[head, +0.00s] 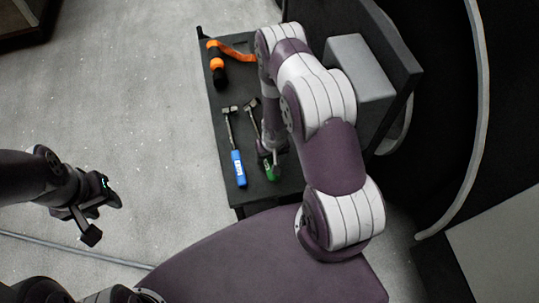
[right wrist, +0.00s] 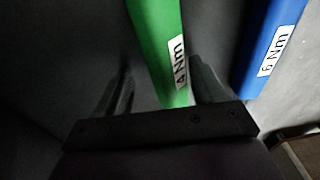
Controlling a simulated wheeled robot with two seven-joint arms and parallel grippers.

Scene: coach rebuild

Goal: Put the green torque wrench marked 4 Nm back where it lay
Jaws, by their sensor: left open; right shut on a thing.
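The green torque wrench (head: 270,172) is at the dark cart top, its head pointing away from me. In the right wrist view its green handle (right wrist: 160,45) carries the label "4 Nm". My right gripper (head: 271,158) is shut on this handle, with one finger on each side. I cannot tell whether the wrench touches the surface or is slightly above it. Part of it is hidden by my gripper. My left gripper (head: 91,216) is open and empty, over the floor at the left, away from the cart.
A blue torque wrench (head: 238,168) lies just left of the green one; its label (right wrist: 270,62) reads "6 Nm". An orange and black tool (head: 218,65) lies at the cart's far end. The dark cart top (head: 228,198) has bare room near its front edge. A grey block (head: 360,70) stands right.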

